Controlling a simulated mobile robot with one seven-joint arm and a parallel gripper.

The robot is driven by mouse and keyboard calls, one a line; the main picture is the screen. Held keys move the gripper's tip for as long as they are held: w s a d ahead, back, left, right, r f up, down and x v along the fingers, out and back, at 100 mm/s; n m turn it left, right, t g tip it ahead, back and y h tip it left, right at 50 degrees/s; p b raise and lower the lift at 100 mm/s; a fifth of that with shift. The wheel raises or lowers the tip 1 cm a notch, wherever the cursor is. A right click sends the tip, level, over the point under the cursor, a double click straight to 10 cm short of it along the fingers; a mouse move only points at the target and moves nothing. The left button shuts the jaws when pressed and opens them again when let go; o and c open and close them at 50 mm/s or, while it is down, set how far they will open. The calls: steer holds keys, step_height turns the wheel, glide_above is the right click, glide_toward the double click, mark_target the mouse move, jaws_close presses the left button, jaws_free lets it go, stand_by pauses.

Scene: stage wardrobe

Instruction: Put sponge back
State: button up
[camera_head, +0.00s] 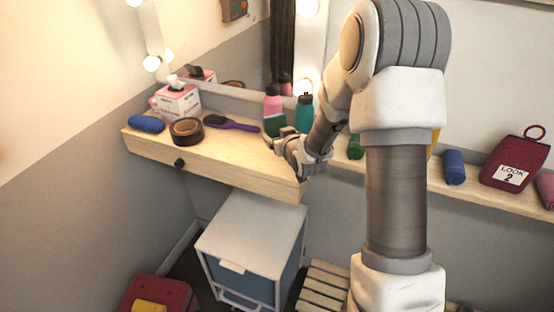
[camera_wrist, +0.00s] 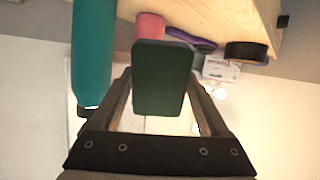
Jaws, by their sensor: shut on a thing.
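The sponge, a dark green block with rounded corners, is between my gripper's fingers in the wrist view (camera_wrist: 162,80). In the head view the sponge (camera_head: 275,123) shows as a dark green patch at the tip of my gripper (camera_head: 279,141). My gripper is shut on the sponge and is at the right part of the wooden shelf (camera_head: 225,153), close to a pink bottle (camera_head: 272,101) and a teal bottle (camera_head: 304,115). I cannot tell whether the sponge touches the shelf.
A purple hairbrush (camera_head: 232,124), a dark tape roll (camera_head: 187,131), a tissue box (camera_head: 178,102) and a blue roll (camera_head: 146,124) lie further left on the shelf. A mirror (camera_head: 228,60) stands behind. A white-topped cabinet (camera_head: 252,235) stands below. The shelf's front strip looks clear.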

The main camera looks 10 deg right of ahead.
steer(key=shift+w+d+f+n+g+y, duration=0.1)
steer(key=shift+d+f+n+g+y, duration=0.25)
steer(key=shift+g, duration=0.65)
steer(key=shift+s+d+f+n+g+y+p, duration=0.15)
steer(key=shift+f+n+g+y+p, duration=0.15)
steer(key=shift+g, duration=0.25)
steer(key=shift+s+d+f+n+g+y+p, duration=0.1)
steer(key=shift+f+n+g+p, duration=0.1)
steer(key=shift+n+g, duration=0.25)
steer(key=g, duration=0.1)
steer(key=s+n+g, duration=0.1)
steer(key=shift+d+f+g+p, duration=0.1)
steer(key=shift+g+p, duration=0.3)
steer(key=shift+s+d+n+g+p, duration=0.1)
steer(key=shift+s+n+g+p, duration=0.35)
steer(key=shift+n+g, duration=0.6)
steer(key=s+d+r+n+g+h+p, duration=0.25)
steer(key=s+r+n+g, duration=0.2)
steer(key=s, duration=0.25)
steer(key=p, duration=0.2)
glide_above(277, 163)
step_height(277, 163, down, 6)
steer(key=shift+f, duration=0.2)
steer(key=shift+f+p, duration=0.3)
steer(key=shift+f, duration=1.85)
steer(key=o, duration=1.3)
steer(key=shift+r, duration=0.1)
